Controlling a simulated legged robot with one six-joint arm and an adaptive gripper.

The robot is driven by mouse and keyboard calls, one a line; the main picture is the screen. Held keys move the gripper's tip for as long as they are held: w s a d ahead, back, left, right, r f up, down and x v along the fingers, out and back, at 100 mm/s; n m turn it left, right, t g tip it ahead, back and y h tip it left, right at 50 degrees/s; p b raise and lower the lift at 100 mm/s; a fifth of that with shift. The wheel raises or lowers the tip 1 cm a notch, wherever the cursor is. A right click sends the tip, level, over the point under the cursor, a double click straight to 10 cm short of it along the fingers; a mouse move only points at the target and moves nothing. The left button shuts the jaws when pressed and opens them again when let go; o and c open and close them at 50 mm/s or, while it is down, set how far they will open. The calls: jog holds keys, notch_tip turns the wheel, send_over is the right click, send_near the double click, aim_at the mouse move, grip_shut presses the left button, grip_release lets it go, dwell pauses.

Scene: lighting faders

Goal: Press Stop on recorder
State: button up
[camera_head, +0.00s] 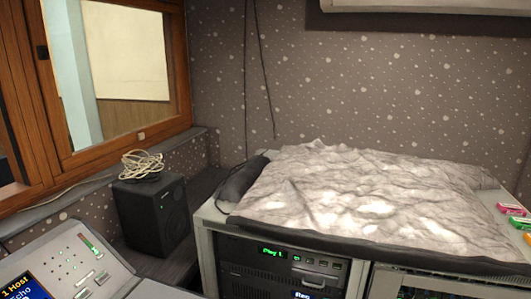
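A black rack-mounted unit (282,272), which looks like the recorder, sits in the front of a pale cabinet at the lower middle. Its small display (272,252) glows green and seems to read "Play 1". Several small buttons (308,261) lie to the right of the display. Their labels are too small to read, so I cannot tell which one is Stop. A second lit display (304,295) is cut off by the bottom edge. My gripper is not in view.
A crumpled grey-white cover (350,195) lies on top of the pale cabinet (357,278). A black speaker (153,218) with a coiled cable (141,164) on it stands left. A fader console (75,258) fills the lower left. Pink (511,209) and green (520,223) items lie right.

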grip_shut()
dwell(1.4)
